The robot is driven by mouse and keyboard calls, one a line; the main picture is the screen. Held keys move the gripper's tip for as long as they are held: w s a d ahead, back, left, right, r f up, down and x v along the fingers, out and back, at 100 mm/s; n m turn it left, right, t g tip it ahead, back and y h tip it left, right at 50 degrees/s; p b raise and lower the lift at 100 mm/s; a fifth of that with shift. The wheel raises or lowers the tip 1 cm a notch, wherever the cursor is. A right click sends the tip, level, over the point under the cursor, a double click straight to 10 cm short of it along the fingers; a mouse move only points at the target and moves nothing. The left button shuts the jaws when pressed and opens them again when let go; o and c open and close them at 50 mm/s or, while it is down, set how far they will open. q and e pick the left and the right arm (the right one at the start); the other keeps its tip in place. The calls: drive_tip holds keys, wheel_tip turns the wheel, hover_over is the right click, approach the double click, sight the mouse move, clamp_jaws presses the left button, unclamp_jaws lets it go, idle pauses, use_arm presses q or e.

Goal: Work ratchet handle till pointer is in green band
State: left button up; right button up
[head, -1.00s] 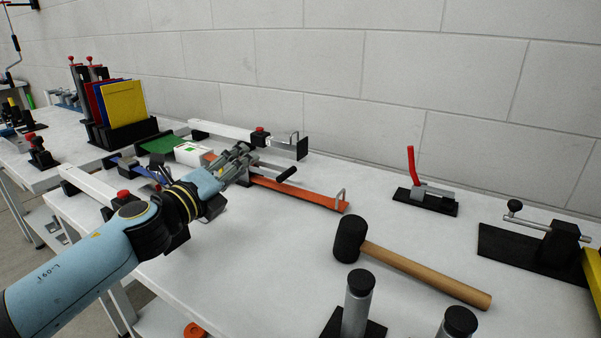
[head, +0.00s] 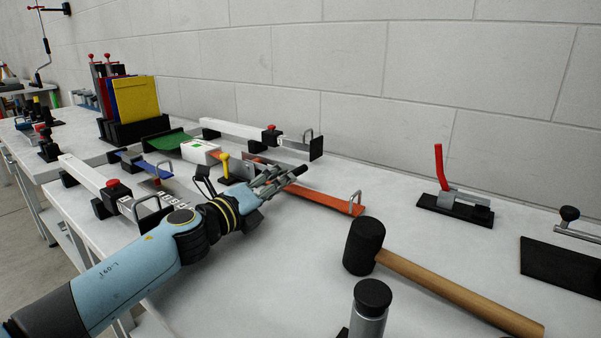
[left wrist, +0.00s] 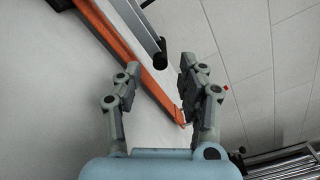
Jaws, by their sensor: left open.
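My left gripper (head: 272,180) is open beside the orange bar. Its two fingers (left wrist: 160,78) are spread and empty in the left wrist view. A grey lever with a black end, which looks like the ratchet handle (head: 297,172), lies just beyond the fingertips. It also shows in the left wrist view (left wrist: 158,48), with its black end near the gap between the fingers; I cannot tell if they touch. The orange bar (head: 325,198) runs beneath, with a metal loop at its right end. I cannot make out a pointer.
A black-headed mallet (head: 364,246) with a wooden handle lies in front right. A red-levered clamp (head: 440,168) stands behind it. A black-capped cylinder (head: 370,305) is at the front edge. White bars (head: 235,130) lie left and behind. The white tabletop (head: 270,285) is clear in front.

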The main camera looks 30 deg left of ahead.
sight(299, 171)
use_arm(q)
drive_tip(key=w, duration=0.5)
drive_tip(key=w+d+b, duration=0.1)
drive_tip(key=w, duration=0.2)
drive_tip(key=shift+d, duration=0.1)
clamp_jaws()
